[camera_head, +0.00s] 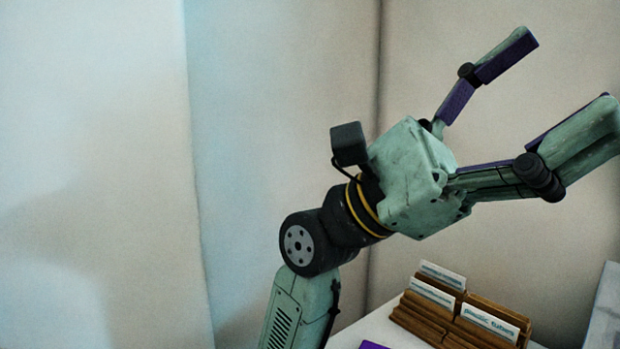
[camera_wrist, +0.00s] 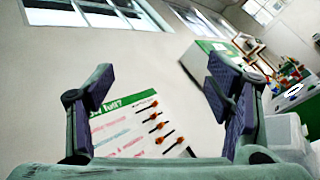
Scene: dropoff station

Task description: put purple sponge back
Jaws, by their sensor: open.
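A small purple patch (camera_head: 373,345) shows on the white table at the bottom edge of the head view. It may be the purple sponge, but most of it is cut off. My gripper (camera_head: 566,70) is raised high above the table, tilted up to the right. Its purple-padded fingers are spread wide with nothing between them. In the wrist view both fingers (camera_wrist: 161,82) are also apart and empty, and no sponge shows there.
A wooden rack (camera_head: 450,318) with several white label cards stands on the white table (camera_head: 385,326), below my gripper. A pale panel (camera_head: 605,315) is at the right edge. The wrist view shows a poster (camera_wrist: 125,128), windows (camera_wrist: 95,12) and a green-and-white box (camera_wrist: 208,62).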

